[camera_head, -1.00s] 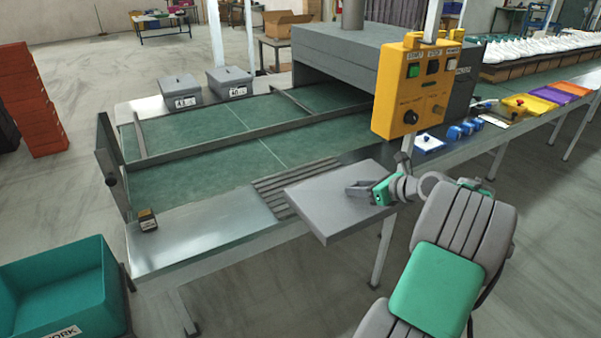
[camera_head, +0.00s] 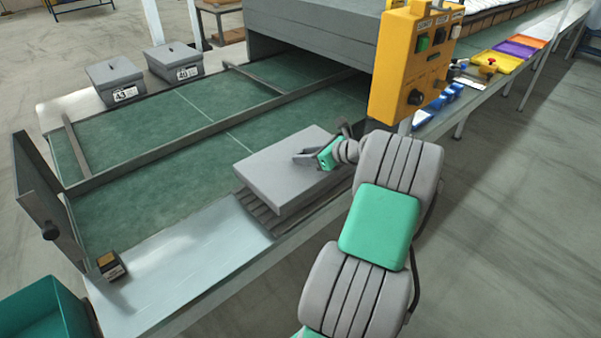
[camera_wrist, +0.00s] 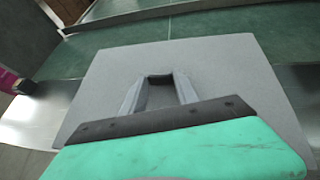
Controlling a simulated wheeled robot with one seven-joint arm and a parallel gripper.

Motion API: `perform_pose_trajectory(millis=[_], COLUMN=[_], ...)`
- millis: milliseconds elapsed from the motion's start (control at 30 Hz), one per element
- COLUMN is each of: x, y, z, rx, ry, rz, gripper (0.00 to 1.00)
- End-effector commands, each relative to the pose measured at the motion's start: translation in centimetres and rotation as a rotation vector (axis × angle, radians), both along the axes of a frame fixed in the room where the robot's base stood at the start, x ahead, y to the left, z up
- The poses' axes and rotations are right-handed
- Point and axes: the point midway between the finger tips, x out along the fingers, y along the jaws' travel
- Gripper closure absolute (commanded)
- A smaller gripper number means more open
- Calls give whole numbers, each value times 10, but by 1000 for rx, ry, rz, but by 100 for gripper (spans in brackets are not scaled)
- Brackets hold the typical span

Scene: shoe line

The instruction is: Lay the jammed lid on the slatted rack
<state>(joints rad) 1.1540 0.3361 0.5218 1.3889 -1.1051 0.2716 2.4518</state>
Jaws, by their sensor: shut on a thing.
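The grey lid (camera_head: 284,175) is a flat square slab, held about level over the slatted rack (camera_head: 259,214) at the belt's near edge. The lid covers most of the rack; only its front and left slats show. I cannot tell whether the lid touches the slats. My gripper (camera_head: 308,157) is shut on the lid's top, near its middle. In the wrist view the lid (camera_wrist: 215,70) fills the centre below my gripper (camera_wrist: 160,78), and the rack is hidden there.
Two lidded grey boxes (camera_head: 117,80) (camera_head: 174,61) stand on the far side of the green belt (camera_head: 150,200). A yellow control box (camera_head: 412,65) hangs close right of my gripper. A small dark block (camera_head: 111,265) sits on the bare metal table (camera_head: 190,260) at left.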

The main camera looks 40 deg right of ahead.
Motion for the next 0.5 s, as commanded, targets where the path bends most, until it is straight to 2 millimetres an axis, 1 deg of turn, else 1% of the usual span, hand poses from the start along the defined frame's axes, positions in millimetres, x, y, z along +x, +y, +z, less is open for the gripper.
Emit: perform_pose_trajectory(millis=[33, 133, 200, 300, 367, 500], x=[1, 1, 1, 1, 1, 1], y=[1, 2, 2, 2, 2, 1], z=[-10, -25, -41, -57, -60, -59], rx=[1, 1, 3, 1, -2, -2], ry=[0, 0, 2, 1, 0, 0], rz=[3, 4, 3, 3, 3, 3], gripper=[100, 100, 100, 100, 100, 100])
